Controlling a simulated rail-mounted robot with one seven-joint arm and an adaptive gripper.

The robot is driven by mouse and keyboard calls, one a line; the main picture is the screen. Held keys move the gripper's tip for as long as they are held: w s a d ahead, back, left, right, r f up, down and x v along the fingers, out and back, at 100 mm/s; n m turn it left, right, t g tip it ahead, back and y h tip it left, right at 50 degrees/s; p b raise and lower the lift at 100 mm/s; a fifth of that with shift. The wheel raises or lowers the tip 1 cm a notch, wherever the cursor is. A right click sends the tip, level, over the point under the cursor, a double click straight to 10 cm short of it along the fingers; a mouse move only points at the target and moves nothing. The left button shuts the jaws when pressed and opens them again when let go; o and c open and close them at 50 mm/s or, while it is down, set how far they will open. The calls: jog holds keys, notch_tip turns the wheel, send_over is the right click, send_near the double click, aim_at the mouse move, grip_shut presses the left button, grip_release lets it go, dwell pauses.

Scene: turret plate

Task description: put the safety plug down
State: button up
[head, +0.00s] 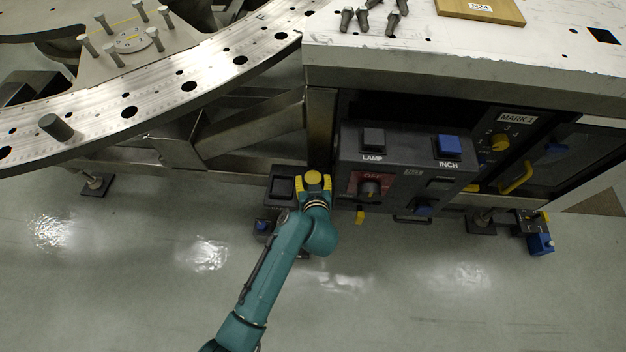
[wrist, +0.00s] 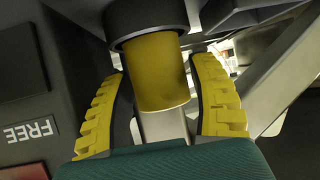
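The safety plug is a yellow cylinder. In the wrist view the plug (wrist: 158,72) stands in the middle, its far end in a dark round collar (wrist: 147,22). In the head view its round yellow top (head: 313,177) shows beside a dark box. My gripper (head: 314,185) has its yellow fingers on either side of the plug. In the wrist view my gripper (wrist: 163,75) is open around the plug, with a narrow gap at the right finger; contact at the left is unclear. How far the plug sits in the collar is hidden.
The dark box (head: 283,187) is left of my gripper; a FREE label (wrist: 30,130) shows in the wrist view. A control panel (head: 402,160) with LAMP and INCH buttons is close on the right. The steel table (head: 460,55) and turret ring (head: 205,78) lie behind.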

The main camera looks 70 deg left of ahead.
jog(key=shift+r, duration=0.25)
jog(key=p+v, duration=0.5)
jog(key=v, duration=0.7)
jog(key=shift+f, duration=0.15)
